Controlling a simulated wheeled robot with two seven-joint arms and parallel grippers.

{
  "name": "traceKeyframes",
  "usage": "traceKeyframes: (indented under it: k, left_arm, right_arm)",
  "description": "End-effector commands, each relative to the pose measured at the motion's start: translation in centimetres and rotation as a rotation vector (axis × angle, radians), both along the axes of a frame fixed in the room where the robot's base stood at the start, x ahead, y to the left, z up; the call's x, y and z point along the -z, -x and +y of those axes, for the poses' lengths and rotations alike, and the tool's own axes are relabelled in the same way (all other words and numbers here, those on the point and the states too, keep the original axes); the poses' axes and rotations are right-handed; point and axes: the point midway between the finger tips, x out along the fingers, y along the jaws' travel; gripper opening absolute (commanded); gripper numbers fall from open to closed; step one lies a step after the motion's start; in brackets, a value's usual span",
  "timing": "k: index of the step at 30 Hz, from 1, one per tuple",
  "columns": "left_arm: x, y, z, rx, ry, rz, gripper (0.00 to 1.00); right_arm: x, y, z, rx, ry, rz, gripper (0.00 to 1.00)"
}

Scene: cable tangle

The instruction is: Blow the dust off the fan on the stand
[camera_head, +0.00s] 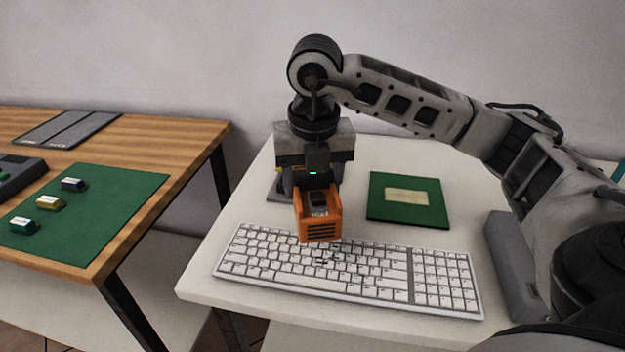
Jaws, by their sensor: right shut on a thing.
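My right gripper (318,184) comes down over the white table and is shut on an orange box-shaped device (320,228) with dark slots in its front face. The device is over the back edge of the white keyboard (345,268); whether it touches the keys I cannot tell. Behind the gripper, a grey base (275,194) with a small yellow part shows at the left. It may be the stand; most of it is hidden, and I cannot make out a fan or dust. My left gripper is not in view.
A green board (407,218) with a beige patch lies right of the gripper on the white table (215,280). On the wooden table (180,135) at left are a green mat (105,220) with three small blocks, and a grey panel (68,130). A gap separates the tables.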

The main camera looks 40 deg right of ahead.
Motion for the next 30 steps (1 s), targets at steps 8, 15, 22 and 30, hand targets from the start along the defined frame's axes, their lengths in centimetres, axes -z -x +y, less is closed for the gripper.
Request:
traceKeyframes:
  k: [8, 15, 22, 30]
  left_arm:
    - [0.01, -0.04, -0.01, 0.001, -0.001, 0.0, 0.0]
    - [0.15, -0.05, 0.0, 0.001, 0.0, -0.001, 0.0]
    - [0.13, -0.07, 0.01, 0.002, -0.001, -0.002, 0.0]
    - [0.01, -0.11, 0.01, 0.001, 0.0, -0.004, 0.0]
  right_arm:
    - [-0.06, -0.03, 0.01, 0.0, 0.0, -0.001, 0.4]
    - [-0.05, -0.4, -0.42, 0.002, -0.001, -0.003, 0.4]
    - [-0.09, -0.56, -0.6, 0.0, -0.001, -0.003, 0.4]
    - [-0.07, -0.55, -0.6, 0.0, 0.0, -0.002, 0.4]
